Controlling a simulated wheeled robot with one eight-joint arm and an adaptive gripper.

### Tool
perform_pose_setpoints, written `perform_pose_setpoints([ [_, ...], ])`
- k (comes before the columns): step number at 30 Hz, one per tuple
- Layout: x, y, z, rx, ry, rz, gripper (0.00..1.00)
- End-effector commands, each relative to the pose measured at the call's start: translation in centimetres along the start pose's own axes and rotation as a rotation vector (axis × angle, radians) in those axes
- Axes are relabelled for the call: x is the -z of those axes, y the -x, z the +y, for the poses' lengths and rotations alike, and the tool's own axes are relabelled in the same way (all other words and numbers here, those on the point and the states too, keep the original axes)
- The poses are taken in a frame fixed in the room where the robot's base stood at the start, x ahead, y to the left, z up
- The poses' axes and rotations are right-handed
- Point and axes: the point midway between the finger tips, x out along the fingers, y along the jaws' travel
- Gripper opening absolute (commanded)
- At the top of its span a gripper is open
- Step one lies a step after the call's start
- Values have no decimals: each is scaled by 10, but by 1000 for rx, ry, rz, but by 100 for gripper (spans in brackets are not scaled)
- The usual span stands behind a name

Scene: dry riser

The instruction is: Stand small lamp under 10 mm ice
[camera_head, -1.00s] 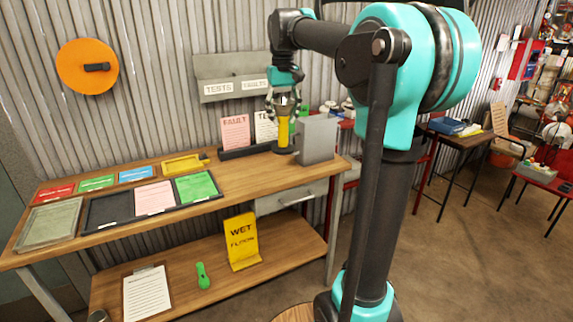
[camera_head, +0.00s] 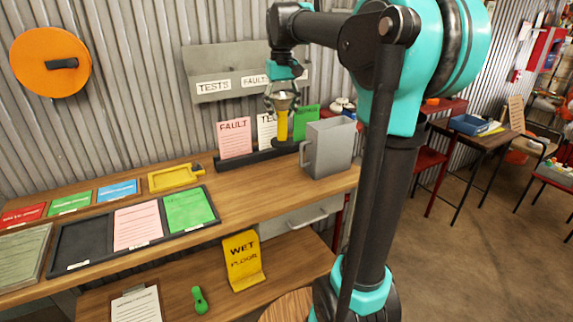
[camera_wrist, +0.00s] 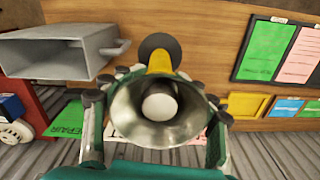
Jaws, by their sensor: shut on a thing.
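The small lamp has a yellow stem (camera_head: 283,126), a dark round base and a flared metal head with a pale bulb. It stands upright at the back of the workbench (camera_head: 243,193), beside the grey metal jug (camera_head: 330,148). My gripper (camera_head: 283,98) comes from above and is shut around the lamp's head. The wrist view looks into the shiny head (camera_wrist: 135,105) between the fingers, with the dark base beyond. I cannot tell whether the base touches the bench. No ice or 10 mm mark is readable in these views.
A dark rack holds a pink FAULT card (camera_head: 235,139), a white card and a green card (camera_head: 306,122). A dark tray (camera_head: 84,228) with pink and green sheets lies left, near a yellow frame (camera_head: 176,177). A yellow wet-floor sign (camera_head: 243,259) stands on the lower shelf.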

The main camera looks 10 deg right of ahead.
Motion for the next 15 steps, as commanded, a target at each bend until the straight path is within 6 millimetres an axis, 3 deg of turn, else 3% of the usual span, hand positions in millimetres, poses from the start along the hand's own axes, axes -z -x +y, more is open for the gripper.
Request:
perform_pose_setpoints([
  [9,1,-73,0,0,0,0,0],
  [15,0,-111,0,0,0,0,0],
])
